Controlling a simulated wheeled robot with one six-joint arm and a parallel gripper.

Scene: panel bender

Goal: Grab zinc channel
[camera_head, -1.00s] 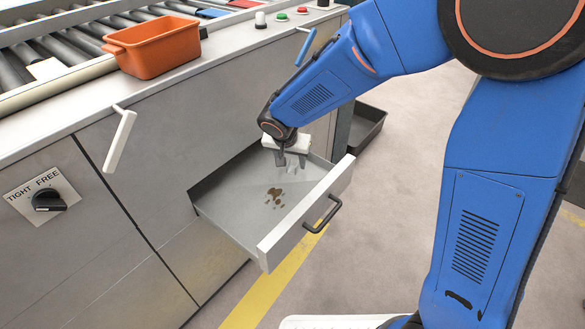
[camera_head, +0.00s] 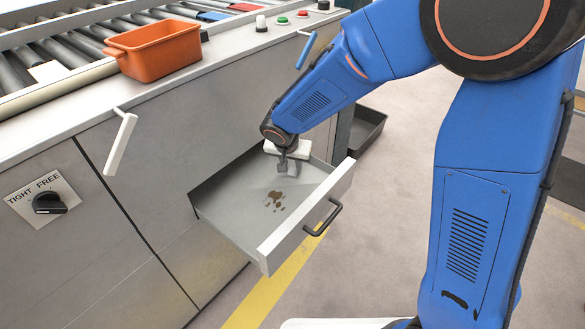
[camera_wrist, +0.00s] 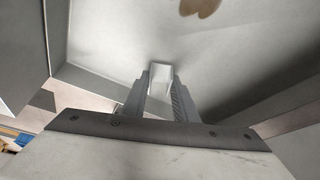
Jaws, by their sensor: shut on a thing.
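The zinc channel (camera_wrist: 161,72) shows in the wrist view as a small pale, bright piece between my fingertips. My gripper (camera_wrist: 160,88) is shut on it, with one finger on each side. In the head view my gripper (camera_head: 283,166) reaches down into the open drawer (camera_head: 230,215), near its far right corner. The channel cannot be made out clearly in the head view. Whether it still touches the drawer floor cannot be told.
An orange bin (camera_head: 155,52) stands on the machine top beside rollers. A white lever (camera_head: 120,143) and a TIGHT/FREE knob (camera_head: 49,203) are at left. A dark tray (camera_head: 366,130) lies behind the drawer.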

